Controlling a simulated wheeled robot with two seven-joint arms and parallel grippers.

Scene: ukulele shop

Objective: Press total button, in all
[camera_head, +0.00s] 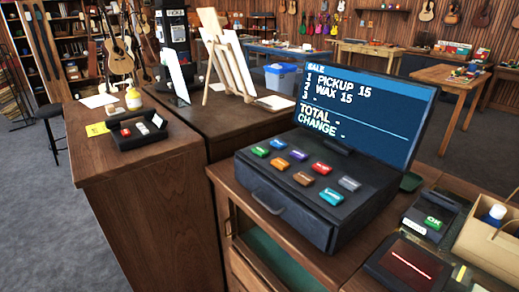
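A black cash register (290,205) sits on the wooden counter, with a drawer handle on its front. Its sloped top carries several coloured buttons: green (260,151), blue (280,143), purple (299,155), red (321,168), brown (303,178), grey (350,183) and teal (332,197). Their labels are too small to read, so I cannot tell which is the total button. The screen (375,110) behind them reads SALE, PICKUP 15, WAX 15, with dashes beside TOTAL and CHANGE. Neither of my grippers is in view.
A card terminal (432,217) with a green OK key and a scanner (408,265) with a red line lie right of the register. A paper bag (490,245) stands at the far right. A black tray (137,136) sits on the left counter. Space above the buttons is clear.

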